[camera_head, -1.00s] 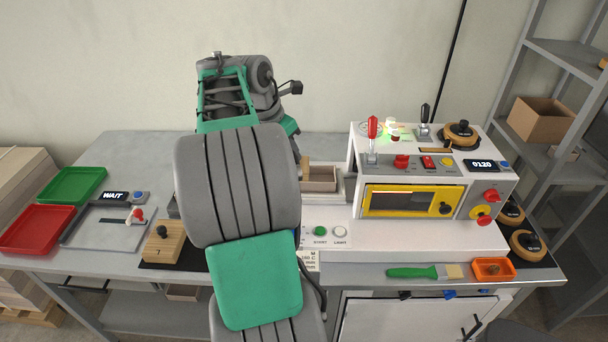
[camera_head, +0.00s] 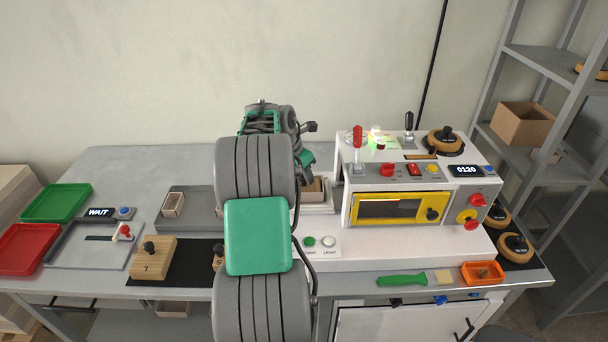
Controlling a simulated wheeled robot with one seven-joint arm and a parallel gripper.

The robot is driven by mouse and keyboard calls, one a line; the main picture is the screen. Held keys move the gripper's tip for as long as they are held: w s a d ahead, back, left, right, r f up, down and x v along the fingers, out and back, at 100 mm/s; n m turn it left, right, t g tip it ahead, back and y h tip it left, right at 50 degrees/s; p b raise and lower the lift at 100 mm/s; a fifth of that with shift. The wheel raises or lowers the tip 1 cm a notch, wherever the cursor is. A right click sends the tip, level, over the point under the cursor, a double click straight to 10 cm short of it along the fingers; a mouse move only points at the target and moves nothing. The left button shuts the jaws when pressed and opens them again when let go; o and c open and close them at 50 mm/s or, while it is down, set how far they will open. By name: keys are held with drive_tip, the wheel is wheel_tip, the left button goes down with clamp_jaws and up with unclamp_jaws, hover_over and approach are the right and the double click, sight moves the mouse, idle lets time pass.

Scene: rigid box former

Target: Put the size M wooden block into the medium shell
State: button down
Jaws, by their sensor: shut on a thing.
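My arm (camera_head: 258,235) reaches up the middle of the view over the bench. Its end and the fingers of my gripper are hidden behind it. No block marked M shows. A light brown open box shell (camera_head: 313,187) stands beside the machine's left side, partly hidden by my arm; I cannot read its size. A smaller open shell (camera_head: 173,204) sits in a grey tray at the left. A wooden block with a black knob and a mark like a 7 (camera_head: 152,259) stands on a black mat. A block marked S (camera_head: 217,262) is partly hidden by my arm.
The white machine (camera_head: 410,240) with levers and a yellow-framed window stands right of my arm. A green-handled brush (camera_head: 402,280) and an orange bin (camera_head: 482,273) lie along its front. Green (camera_head: 57,203) and red (camera_head: 25,249) trays lie at the far left.

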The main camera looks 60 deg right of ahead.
drive_tip(key=c, duration=1.2)
unclamp_jaws()
drive_tip(key=shift+o, duration=0.2)
drive_tip(key=shift+r, duration=0.1)
drive_tip(key=v, duration=1.2)
drive_tip(key=w+a+r+m+t, duration=0.25)
drive_tip(key=w+a, duration=0.65)
drive_tip(key=a, duration=0.5)
drive_tip(key=w+a+f+m+t, duration=0.1)
drive_tip(key=w+a+m, duration=0.25)
drive_tip(key=a, duration=1.15)
drive_tip(key=s+a+f+m+y, duration=0.2)
drive_tip(key=s+a+f+m, duration=0.1)
drive_tip(key=a, duration=0.9)
drive_tip(key=s+a+f+m+t+y, duration=0.1)
drive_tip(key=s+a+f+m, duration=0.3)
drive_tip(key=a, duration=0.7)
drive_tip(key=shift+s+a+m+y+p, duration=0.35)
drive_tip(key=shift+s+m+y, duration=0.15)
drive_tip(key=shift+m+y, duration=0.1)
